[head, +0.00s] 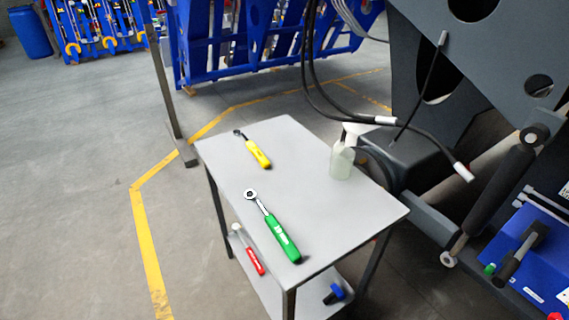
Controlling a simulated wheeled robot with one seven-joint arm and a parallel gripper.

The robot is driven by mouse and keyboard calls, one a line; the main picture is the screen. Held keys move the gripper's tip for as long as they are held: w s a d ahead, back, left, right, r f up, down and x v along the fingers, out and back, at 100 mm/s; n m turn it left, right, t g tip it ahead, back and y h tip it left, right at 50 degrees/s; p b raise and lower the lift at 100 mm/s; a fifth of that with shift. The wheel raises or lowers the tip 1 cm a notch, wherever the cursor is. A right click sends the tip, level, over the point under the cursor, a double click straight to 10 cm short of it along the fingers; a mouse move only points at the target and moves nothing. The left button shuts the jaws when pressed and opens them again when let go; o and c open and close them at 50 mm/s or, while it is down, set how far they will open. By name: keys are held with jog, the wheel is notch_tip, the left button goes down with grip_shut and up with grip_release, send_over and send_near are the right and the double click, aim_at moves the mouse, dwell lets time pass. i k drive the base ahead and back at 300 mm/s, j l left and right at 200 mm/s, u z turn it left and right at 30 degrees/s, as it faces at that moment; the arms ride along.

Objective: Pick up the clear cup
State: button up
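I see no clear cup in the head view. The nearest match is a translucent whitish spray bottle (342,160) with a white trigger head, standing upright near the back right edge of a grey table (310,175). My gripper is not in view, so its state does not show.
A yellow-handled ratchet (257,153) and a green-handled ratchet (280,236) lie on the tabletop. A red-handled tool (254,262) and a blue object (335,293) lie on the lower shelf. Dark hoses (308,70) hang behind the bottle, close to the grey chassis (480,60). Open floor lies left.

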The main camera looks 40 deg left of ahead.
aim_at(343, 158)
jog(key=u, duration=1.2)
jog(key=i+l+u, duration=0.15)
jog(key=i+u, duration=0.15)
jog(key=i+l+u, duration=0.3)
jog(key=i, duration=0.15)
